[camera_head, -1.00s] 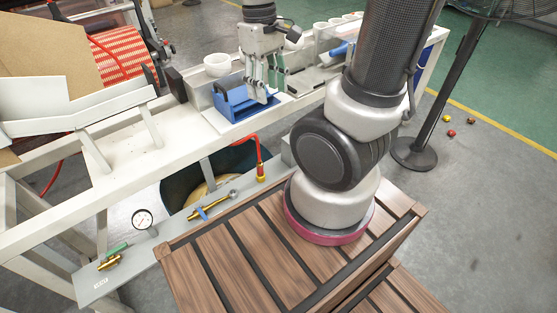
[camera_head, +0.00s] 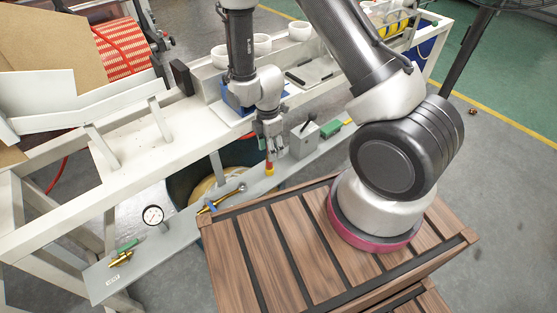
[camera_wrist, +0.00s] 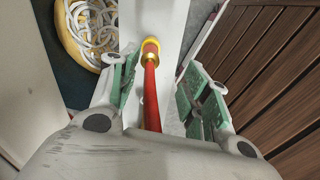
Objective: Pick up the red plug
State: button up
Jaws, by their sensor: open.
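The red plug, with a yellow collar, stands on the grey metal plate in the head view (camera_head: 269,168), right below my gripper (camera_head: 270,147). In the wrist view my gripper (camera_wrist: 158,85) is open, with one green-padded finger on each side. The red length of the plug (camera_wrist: 151,88) runs between the fingers, apart from both pads as far as I can see. Its yellow collar shows beyond the fingertips. The lower end of the plug is partly hidden in the head view.
A brass valve with a blue handle (camera_head: 222,197), a pressure gauge (camera_head: 153,215) and a green-handled fitting (camera_head: 123,254) sit on the plate (camera_head: 190,232). A grey box with a lever (camera_head: 304,139) stands right of the plug. A slatted wooden platform (camera_head: 290,245) lies in front.

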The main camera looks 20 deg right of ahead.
aim_at(269, 163)
jog(key=shift+w+a+n+t, duration=0.15)
jog(key=shift+w+n+t, duration=0.15)
jog(key=shift+w+n, duration=0.35)
jog(key=shift+s+f+n, duration=0.2)
jog(key=shift+f+n, duration=0.05)
jog(key=shift+f, duration=0.1)
notch_tip(269, 163, down, 7)
jog(key=shift+w+f, duration=0.1)
grip_shut()
